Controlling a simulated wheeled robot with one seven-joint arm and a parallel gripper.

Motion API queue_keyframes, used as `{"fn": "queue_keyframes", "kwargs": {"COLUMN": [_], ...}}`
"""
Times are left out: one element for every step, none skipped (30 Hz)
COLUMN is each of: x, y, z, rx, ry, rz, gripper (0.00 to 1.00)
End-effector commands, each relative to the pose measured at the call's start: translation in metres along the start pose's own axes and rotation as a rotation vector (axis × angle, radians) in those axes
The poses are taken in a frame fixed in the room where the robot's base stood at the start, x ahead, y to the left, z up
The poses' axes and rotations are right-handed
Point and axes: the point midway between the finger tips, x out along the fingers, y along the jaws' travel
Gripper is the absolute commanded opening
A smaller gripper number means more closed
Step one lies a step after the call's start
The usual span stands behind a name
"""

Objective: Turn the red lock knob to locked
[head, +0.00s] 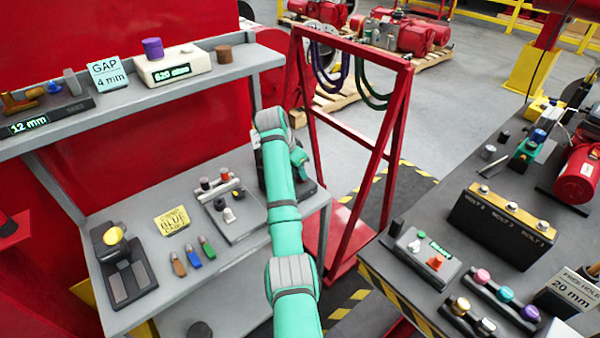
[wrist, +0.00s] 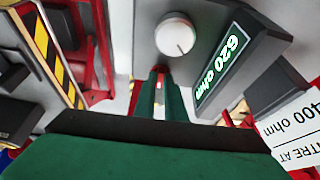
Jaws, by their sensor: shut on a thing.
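The red lock knob (wrist: 160,69) shows only as a small patch of red at the tips of my green fingers in the wrist view. My gripper (wrist: 160,82) is shut on it. The fingers hide most of the knob, and I cannot tell which way it is turned. Just beyond it is a round pale dial knob (wrist: 175,35) on a light panel. Beside that, a dark slanted housing carries a lit display (wrist: 222,55) reading 620 ohm. In the head view, my arm reaches to a dark device (head: 308,187) at the right end of the left bench and covers much of it.
A white sign (wrist: 290,125) reading 400 ohm stands close at right in the wrist view. The left bench (head: 160,270) holds a knob panel (head: 238,215), coloured sticks and a black stand (head: 128,280). A red frame (head: 385,150) with hanging hoses stands just right of my arm.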

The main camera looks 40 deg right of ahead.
Motion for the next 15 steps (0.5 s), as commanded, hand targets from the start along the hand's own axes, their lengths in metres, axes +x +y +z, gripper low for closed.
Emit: {"fn": "queue_keyframes", "kwargs": {"x": [0.0000, 0.0000, 0.0000, 0.0000, 0.0000, 0.0000, -0.0001, -0.0001, -0.0001, -0.0001, -0.0001, -0.0001, -0.0001, 0.0000, -0.0001], "y": [0.0002, 0.0002, 0.0002, 0.0001, 0.0002, 0.0001, 0.0001, 0.0001, 0.0001, 0.0001, 0.0001, 0.0001, 0.0001, 0.0001, 0.0000], "z": [0.0001, 0.0001, 0.0000, 0.0000, 0.0000, 0.0000, 0.0000, -0.0001, -0.0001, -0.0001, -0.0001, -0.0001, -0.0002, -0.0001, -0.0002], "rx": [0.000, 0.000, 0.000, -0.001, -0.001, -0.001, -0.001, -0.001, -0.001, -0.001, -0.001, -0.001, -0.001, -0.001, -0.001], "ry": [0.000, 0.000, 0.000, 0.000, 0.000, 0.000, 0.000, 0.000, 0.000, 0.000, 0.000, 0.000, 0.000, 0.000, 0.000], "rz": [0.001, 0.001, 0.000, 0.000, 0.000, 0.000, 0.000, 0.000, 0.000, 0.000, 0.000, 0.000, 0.000, 0.000, -0.001], "gripper": [0.00, 0.00, 0.00, 0.00, 0.00, 0.15, 0.22, 0.29, 0.29, 0.29, 0.29, 0.29, 0.29, 0.29, 0.29]}}
